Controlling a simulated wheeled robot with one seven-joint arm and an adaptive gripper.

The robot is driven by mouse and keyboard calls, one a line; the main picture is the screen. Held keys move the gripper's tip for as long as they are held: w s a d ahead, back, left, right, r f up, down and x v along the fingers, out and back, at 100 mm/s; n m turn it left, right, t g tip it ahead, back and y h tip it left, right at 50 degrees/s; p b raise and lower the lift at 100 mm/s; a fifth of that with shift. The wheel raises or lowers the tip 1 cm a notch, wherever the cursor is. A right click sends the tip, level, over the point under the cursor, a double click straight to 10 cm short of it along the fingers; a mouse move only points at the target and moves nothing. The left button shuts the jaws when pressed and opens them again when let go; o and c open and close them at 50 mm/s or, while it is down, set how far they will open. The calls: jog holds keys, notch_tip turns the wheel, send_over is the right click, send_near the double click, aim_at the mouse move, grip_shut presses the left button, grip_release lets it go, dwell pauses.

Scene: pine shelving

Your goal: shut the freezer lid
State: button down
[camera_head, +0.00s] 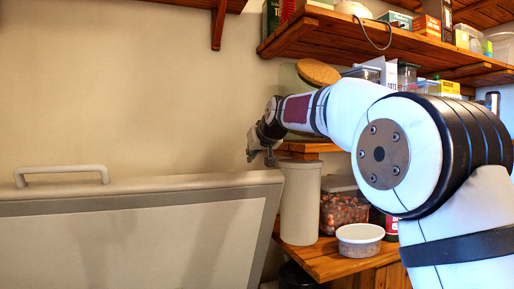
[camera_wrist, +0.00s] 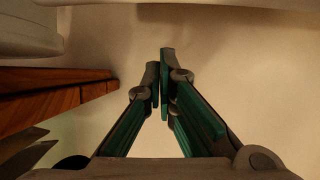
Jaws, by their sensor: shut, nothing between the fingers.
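The freezer lid (camera_head: 140,235) stands raised in the left half of the head view, with its pale inner panel and grey border facing me. Its white handle (camera_head: 62,170) shows above the top edge at the left. My gripper (camera_head: 254,152) is just above the lid's top right corner, near the wall. No contact with the lid can be made out. In the wrist view my gripper (camera_wrist: 160,78) has its two fingers together with nothing between them. The freezer body is out of view.
A tall white canister (camera_head: 299,205) stands close to the lid's right edge. A tub of brown items (camera_head: 342,212) and a lidded bowl (camera_head: 360,239) share its wooden shelf. A loaded upper shelf (camera_head: 400,45) hangs above my arm. Bare wall lies left of my gripper.

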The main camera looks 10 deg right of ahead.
jog(key=shift+s+d+f, duration=0.2)
jog(key=shift+s, duration=0.5)
jog(key=shift+s+d+f+p, duration=0.1)
jog(key=shift+s+f+p, duration=0.2)
jog(key=shift+s, duration=0.2)
jog(key=shift+s+d+f+p, duration=0.1)
jog(key=shift+s+f+p, duration=0.2)
jog(key=shift+s, duration=0.3)
jog(key=shift+f, duration=0.15)
